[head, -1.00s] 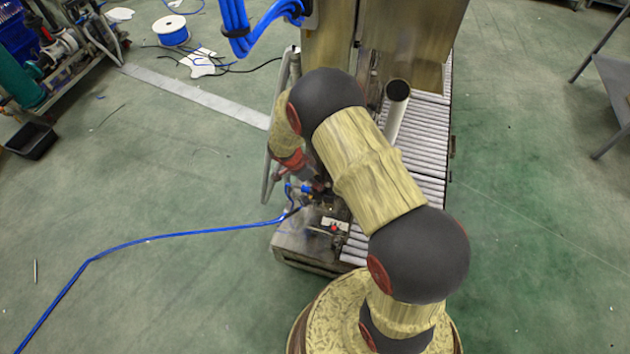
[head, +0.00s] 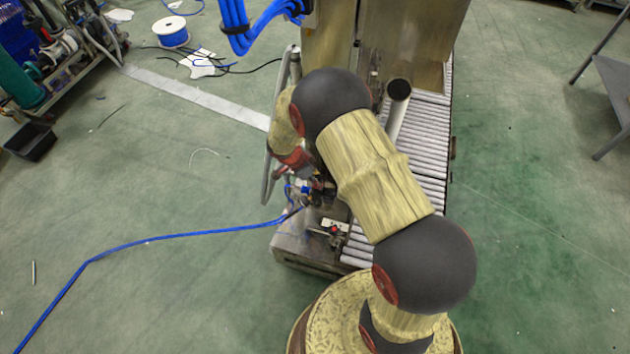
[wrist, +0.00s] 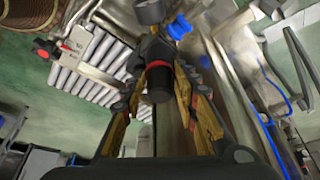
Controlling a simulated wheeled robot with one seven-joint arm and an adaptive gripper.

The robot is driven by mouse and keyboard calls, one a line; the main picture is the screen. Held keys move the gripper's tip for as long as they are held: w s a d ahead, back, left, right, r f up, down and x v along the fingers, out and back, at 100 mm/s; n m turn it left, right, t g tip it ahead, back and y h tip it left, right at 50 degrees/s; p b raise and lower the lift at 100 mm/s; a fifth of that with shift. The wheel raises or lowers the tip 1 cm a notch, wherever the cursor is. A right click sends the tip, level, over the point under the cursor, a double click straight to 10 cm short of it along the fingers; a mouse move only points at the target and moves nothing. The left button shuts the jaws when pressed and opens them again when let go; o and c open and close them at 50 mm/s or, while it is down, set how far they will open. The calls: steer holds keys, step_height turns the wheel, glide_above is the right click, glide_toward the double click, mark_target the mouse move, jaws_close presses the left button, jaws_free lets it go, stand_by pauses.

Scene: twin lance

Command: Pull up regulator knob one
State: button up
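Regulator knob one appears to be the black knob with a red ring (wrist: 158,80) in the middle of the wrist view. A round dark gauge (wrist: 150,11) and a blue fitting (wrist: 179,27) sit just beyond it. My gripper (wrist: 160,78) has its two yellow-and-black fingers spread on either side of the knob. A gap shows on the left side of the knob; the right finger is close to it, and I cannot tell if it touches. In the head view my gripper end (head: 316,186) is over the fittings, and my arm hides the knob.
A roller conveyor (head: 424,135) and a steel cabinet (head: 405,40) stand behind my arm. A small panel with a red button (head: 334,228) is on the machine's near corner. A blue hose (head: 180,235) runs left over open floor. A metal rail (head: 270,165) is left of my wrist.

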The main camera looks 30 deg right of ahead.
steer(key=shift+o, duration=0.8)
steer(key=shift+r, duration=0.1)
steer(key=v, duration=1.2)
steer(key=shift+a, duration=0.1)
